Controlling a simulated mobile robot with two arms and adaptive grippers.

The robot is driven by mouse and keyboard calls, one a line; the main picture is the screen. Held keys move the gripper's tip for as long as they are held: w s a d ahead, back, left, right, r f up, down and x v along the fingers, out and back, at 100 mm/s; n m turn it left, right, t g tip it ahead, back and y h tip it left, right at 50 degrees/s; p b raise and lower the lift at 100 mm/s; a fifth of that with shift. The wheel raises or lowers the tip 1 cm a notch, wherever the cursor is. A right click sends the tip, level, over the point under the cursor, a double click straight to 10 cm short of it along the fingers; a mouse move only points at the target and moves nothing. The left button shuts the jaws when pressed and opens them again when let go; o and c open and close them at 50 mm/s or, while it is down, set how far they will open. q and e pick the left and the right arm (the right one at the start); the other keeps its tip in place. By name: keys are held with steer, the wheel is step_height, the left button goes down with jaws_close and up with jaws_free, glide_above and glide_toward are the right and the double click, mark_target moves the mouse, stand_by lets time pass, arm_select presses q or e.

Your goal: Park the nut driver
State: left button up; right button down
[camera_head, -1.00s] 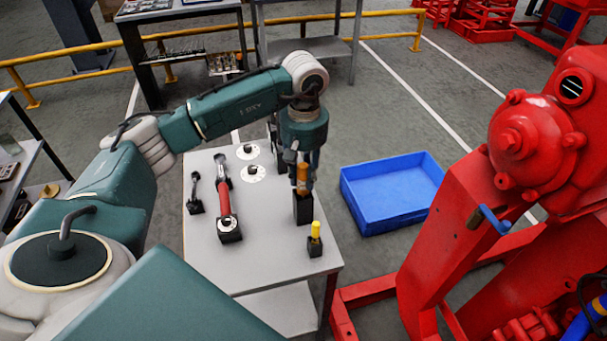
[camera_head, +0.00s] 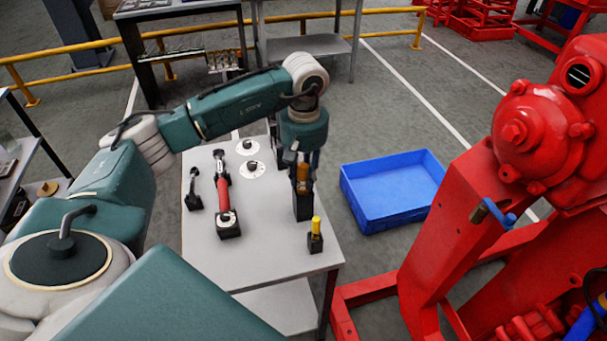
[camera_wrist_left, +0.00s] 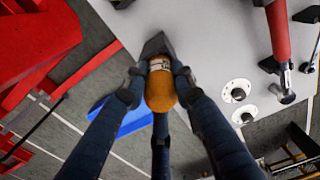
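The nut driver (camera_head: 302,178) has an orange handle and stands upright in a black holder (camera_head: 303,208) near the right edge of the grey table (camera_head: 270,250). Its shaft is hidden in the holder. My left gripper (camera_head: 302,165) points down over it. In the left wrist view the rounded orange handle end (camera_wrist_left: 161,92) sits between the dark fingers (camera_wrist_left: 158,76). The fingertips close in on both sides of the handle by a pale band and appear to touch it. My right gripper is in neither view.
A yellow-handled tool (camera_head: 316,226) stands in a small holder at the near right corner. A blue bin (camera_head: 392,190) is on the floor, and a red machine (camera_head: 540,150) stands at right.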

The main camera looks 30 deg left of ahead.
arm_select(q)
steer(key=o, duration=0.5)
steer(key=shift+r, duration=0.1)
step_height(320, 180, up, 12)
steer(key=shift+d+f, duration=0.1)
stand_by(0.6)
